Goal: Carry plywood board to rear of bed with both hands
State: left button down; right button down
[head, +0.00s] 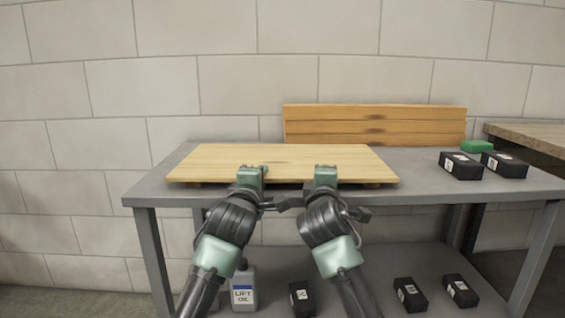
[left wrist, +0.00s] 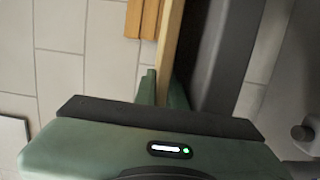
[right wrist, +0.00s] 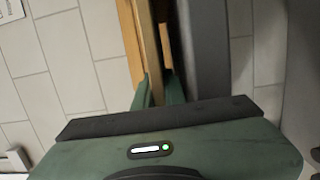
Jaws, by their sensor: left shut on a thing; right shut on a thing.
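The plywood board (head: 290,158) is a pale flat panel lying level over the grey table, with small dark gaps and supports showing under its front edge. My left gripper (head: 252,172) is shut on the board's front edge, left of its middle. My right gripper (head: 326,172) is shut on the same edge, right of the middle. In the left wrist view the board (left wrist: 170,45) runs edge-on between the fingers. In the right wrist view the board (right wrist: 150,45) also passes between the fingers. No trailer bed is recognisable in these views.
The grey table (head: 420,185) carries wooden planks (head: 375,125) against the block wall, black boxes (head: 461,165) and a green object (head: 476,146) at right. An oil jug (head: 243,290) and more black boxes (head: 410,294) stand on the lower shelf. A wooden-topped bench (head: 530,135) is at far right.

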pick_arm(q)
jog(key=shift+f, duration=0.15)
pick_arm(e)
jog(key=shift+f, duration=0.1)
dwell(0.3)
